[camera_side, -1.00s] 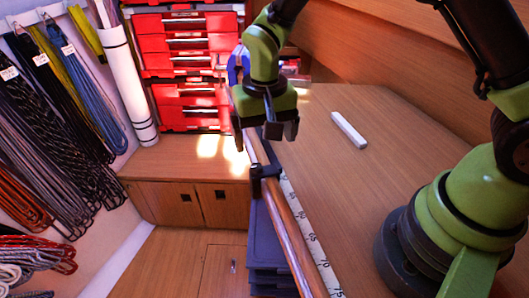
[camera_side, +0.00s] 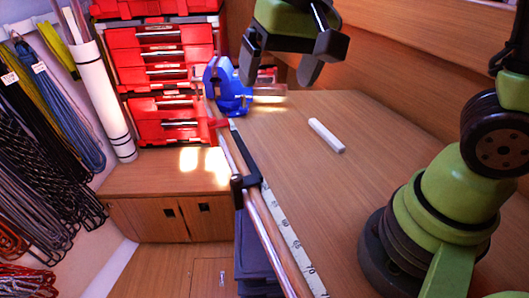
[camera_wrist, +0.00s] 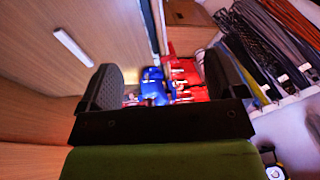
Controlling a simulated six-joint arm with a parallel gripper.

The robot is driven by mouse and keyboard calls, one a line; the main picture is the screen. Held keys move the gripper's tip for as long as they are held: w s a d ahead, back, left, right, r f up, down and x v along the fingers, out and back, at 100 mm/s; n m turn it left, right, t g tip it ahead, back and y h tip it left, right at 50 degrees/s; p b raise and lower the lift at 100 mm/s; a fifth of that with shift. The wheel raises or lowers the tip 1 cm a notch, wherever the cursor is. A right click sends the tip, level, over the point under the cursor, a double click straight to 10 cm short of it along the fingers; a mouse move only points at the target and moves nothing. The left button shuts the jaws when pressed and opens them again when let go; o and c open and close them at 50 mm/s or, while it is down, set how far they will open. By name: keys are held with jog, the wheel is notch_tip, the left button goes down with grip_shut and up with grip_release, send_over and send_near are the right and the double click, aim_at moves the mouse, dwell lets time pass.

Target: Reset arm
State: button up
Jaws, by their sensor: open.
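My gripper (camera_side: 290,58) is at the top middle of the side view, raised above the back of the wooden bench. Its dark fingers are spread apart with nothing between them. In the wrist view my gripper (camera_wrist: 163,88) also shows its two fingers wide apart and empty. A white bar (camera_side: 326,135) lies alone on the bench, below and to the right of the gripper in the side view. The white bar also shows at the upper left of the wrist view (camera_wrist: 73,48).
A blue vise (camera_side: 230,92) stands at the bench's back left corner, before red drawers (camera_side: 160,55). A measuring strip (camera_side: 284,225) and a rail run along the bench's left edge. Coiled lines (camera_side: 45,150) hang on the left wall. The bench (camera_side: 370,120) around the bar is clear.

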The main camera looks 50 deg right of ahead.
jog(key=s+d+r+n+t, duration=0.1)
jog(key=s+r+t, duration=0.3)
jog(key=s, duration=0.8)
jog(key=shift+d+r+y, duration=0.4)
jog(key=shift+d+r, duration=0.15)
jog(key=shift+r, duration=0.3)
jog(key=shift+s, duration=0.1)
dwell(0.5)
